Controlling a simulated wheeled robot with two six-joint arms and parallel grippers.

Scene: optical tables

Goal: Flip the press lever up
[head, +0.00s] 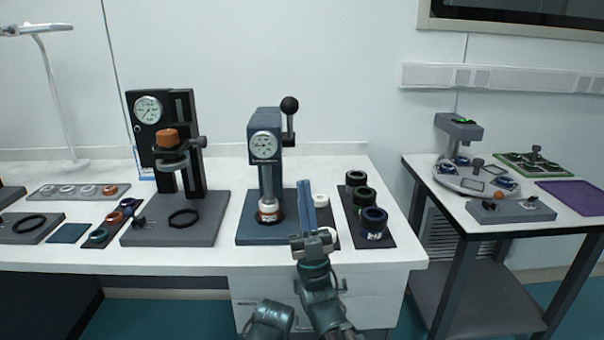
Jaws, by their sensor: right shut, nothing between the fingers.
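The blue press (265,180) stands on its dark base plate near the middle of the table, with a round dial on its front. Its lever (288,124) is on the right side of the press head and stands upright, with the black ball knob (289,104) at the top. A small copper-and-white part sits under the ram. My right gripper (304,185) is shut and empty, fingers pointing up, in front and to the right of the press column. It is below the lever and appears apart from it. My left gripper is out of view.
A dark mat (379,237) with several black lens rings lies right of the press. A white round part beside my right gripper is partly hidden. A black gauge stand (196,130) stands left. Another table (424,171) with instruments is at the right. Space above the press is clear.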

